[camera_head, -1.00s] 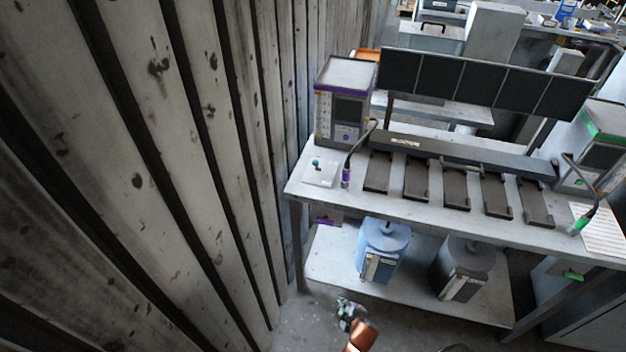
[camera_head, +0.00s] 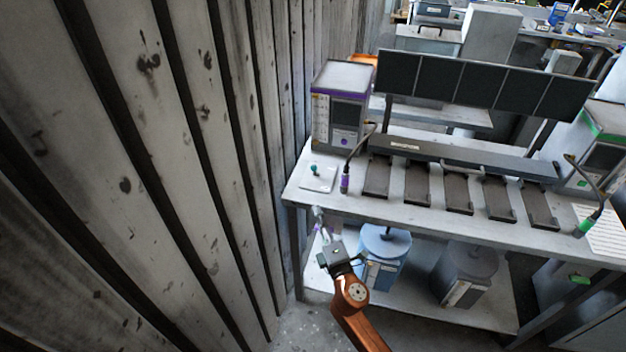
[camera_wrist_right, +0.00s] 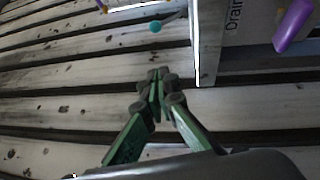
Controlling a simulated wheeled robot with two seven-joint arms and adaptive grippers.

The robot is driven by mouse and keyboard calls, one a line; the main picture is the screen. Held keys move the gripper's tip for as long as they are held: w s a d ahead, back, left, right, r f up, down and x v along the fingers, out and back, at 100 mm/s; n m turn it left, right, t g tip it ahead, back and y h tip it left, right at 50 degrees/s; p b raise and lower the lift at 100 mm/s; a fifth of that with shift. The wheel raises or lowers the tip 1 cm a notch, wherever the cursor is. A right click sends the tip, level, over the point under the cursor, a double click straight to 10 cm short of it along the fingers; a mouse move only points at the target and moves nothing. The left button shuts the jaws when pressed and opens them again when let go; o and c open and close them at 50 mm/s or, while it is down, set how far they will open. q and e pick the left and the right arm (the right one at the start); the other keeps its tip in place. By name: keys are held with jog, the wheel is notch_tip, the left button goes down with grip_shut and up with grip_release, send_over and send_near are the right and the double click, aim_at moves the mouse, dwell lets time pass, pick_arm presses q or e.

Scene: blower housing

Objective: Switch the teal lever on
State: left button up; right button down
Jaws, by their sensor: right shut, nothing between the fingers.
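The teal lever (camera_head: 315,169) has a small round teal knob and stands on a white plate (camera_head: 318,181) at the left end of the workbench top. Its knob also shows near the top of the right wrist view (camera_wrist_right: 155,27). My right gripper (camera_head: 318,211) is at the bench's front left edge, in front of and below the lever, apart from it. In the right wrist view its green fingers (camera_wrist_right: 158,85) are closed together with nothing between them, and the knob is beyond the tips. My left gripper is out of view.
A purple-trimmed box (camera_head: 340,108) stands behind the lever, and a cable with a purple-ended tool (camera_head: 345,183) is right of it. The plank wall (camera_head: 200,150) is close on the left. A blue canister (camera_head: 392,243) sits on the lower shelf.

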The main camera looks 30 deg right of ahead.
jog(key=shift+w, duration=0.1)
jog(key=x, duration=0.9)
jog(key=shift+w+d, duration=0.1)
jog(key=shift+w, duration=0.2)
jog(key=shift+w+d+r, duration=0.15)
jog(key=shift+w+d, duration=0.2)
jog(key=shift+d, duration=0.2)
jog(key=shift+w+d+r, duration=0.1)
jog(key=shift+w+d, duration=0.25)
jog(key=shift+d, duration=0.2)
jog(key=shift+w+d+r, duration=0.15)
jog(key=shift+w+d, duration=0.2)
jog(key=shift+d, duration=0.3)
